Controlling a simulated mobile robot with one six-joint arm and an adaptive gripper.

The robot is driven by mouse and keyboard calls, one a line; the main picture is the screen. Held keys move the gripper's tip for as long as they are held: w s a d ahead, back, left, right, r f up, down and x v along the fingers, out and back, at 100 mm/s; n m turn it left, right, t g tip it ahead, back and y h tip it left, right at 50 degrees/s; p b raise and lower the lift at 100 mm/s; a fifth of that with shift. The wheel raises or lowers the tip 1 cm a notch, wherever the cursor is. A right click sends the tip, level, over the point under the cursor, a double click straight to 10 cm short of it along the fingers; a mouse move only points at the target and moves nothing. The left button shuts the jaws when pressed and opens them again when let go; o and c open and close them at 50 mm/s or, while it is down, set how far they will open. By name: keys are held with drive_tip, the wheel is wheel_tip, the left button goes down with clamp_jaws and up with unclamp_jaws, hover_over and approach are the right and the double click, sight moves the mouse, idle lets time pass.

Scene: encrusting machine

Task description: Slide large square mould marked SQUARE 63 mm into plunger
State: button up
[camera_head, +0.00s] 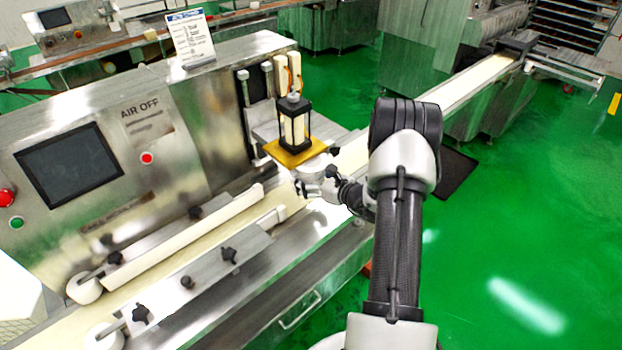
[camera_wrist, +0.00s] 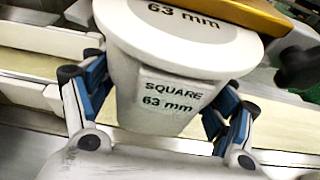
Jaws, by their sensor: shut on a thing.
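The large square mould (camera_wrist: 172,95) is white and marked SQUARE 63 mm, with a wide round top also marked 63 mm. In the wrist view my gripper (camera_wrist: 160,112) is shut on its body, with blue-padded fingers on both sides. In the head view the mould's pale top (camera_head: 318,166) shows just in front of and below the plunger's yellow plate (camera_head: 293,153), and my gripper (camera_head: 318,186) is partly hidden by my arm. The plunger (camera_head: 294,122) is a black frame around a pale block. In the wrist view the yellow plate's edge (camera_wrist: 245,12) overlaps the mould's far rim; I cannot tell whether they touch.
A dark knob (camera_wrist: 298,68) is close to the right of the mould in the wrist view. The conveyor (camera_head: 215,222) with rails and black knobs runs below. The machine's panel (camera_head: 70,165) stands at left. Green floor (camera_head: 540,220) is open at right.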

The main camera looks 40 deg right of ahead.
drive_tip(key=shift+w, duration=0.2)
drive_tip(key=shift+w+b, duration=0.3)
drive_tip(key=shift+w, duration=0.1)
drive_tip(key=shift+w, duration=0.2)
idle(0.5)
drive_tip(key=shift+w+a+b, duration=0.1)
drive_tip(key=shift+w+b, duration=0.3)
drive_tip(key=shift+w, duration=0.2)
drive_tip(key=shift+w, duration=0.15)
drive_tip(key=shift+w+b, duration=0.35)
drive_tip(key=shift+w, duration=0.3)
drive_tip(key=shift+w+a+b, duration=0.15)
drive_tip(key=shift+w+b, duration=0.2)
drive_tip(key=shift+w, duration=0.6)
idle(0.4)
drive_tip(key=o, duration=1.6)
drive_tip(key=shift+o, duration=0.2)
